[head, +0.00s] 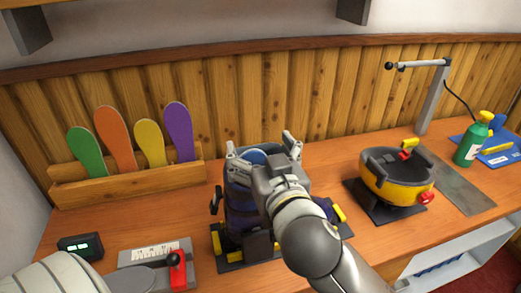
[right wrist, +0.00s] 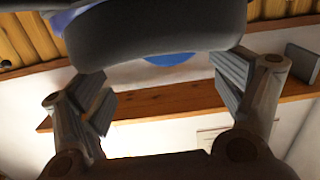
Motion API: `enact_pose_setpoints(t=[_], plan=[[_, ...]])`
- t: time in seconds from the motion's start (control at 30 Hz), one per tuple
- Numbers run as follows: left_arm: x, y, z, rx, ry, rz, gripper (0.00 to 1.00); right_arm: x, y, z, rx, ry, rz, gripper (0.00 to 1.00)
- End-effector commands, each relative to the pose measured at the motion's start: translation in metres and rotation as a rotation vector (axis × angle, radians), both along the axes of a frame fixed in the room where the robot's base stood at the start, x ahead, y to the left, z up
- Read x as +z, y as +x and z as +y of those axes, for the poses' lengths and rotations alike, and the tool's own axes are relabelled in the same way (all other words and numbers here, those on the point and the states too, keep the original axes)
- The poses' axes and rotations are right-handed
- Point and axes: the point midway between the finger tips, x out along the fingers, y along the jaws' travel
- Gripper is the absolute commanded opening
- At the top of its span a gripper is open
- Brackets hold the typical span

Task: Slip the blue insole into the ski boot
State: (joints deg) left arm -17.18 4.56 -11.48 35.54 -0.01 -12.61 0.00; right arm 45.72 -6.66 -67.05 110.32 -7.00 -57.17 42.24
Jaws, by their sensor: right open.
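The ski boot (head: 238,212) is dark blue with a grey cuff and stands upright in a black and yellow holder on the bench. The blue insole (head: 253,156) shows as a rounded end at the boot's mouth; the rest is hidden. My right gripper (head: 262,147) is open at the top of the boot, with its fingers spread to either side of the blue end. In the right wrist view, a blue patch (right wrist: 170,59) shows beyond the grey cuff (right wrist: 155,35), and nothing is between the fingers. My left gripper's fingers are out of view.
A wooden rack (head: 130,183) with green, orange, yellow and purple insoles stands at the left. A yellow and black bowl-shaped device (head: 395,185), a lamp (head: 433,95) and a green spray bottle (head: 472,148) stand to the right.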

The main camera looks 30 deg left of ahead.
Motion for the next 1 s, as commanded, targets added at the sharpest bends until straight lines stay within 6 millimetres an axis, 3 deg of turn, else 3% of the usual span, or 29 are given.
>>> enact_pose_setpoints(t=[0.03,0.47,1.0], plan=[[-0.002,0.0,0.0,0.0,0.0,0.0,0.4,-0.018,0.0,0.001,-0.001,-0.033,0.02,0.92],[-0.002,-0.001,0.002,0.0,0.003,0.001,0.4,-0.017,-0.007,-0.008,-0.001,-0.031,0.02,0.92],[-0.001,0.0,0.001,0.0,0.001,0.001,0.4,0.0,-0.064,-0.074,0.003,-0.01,0.006,0.92]])
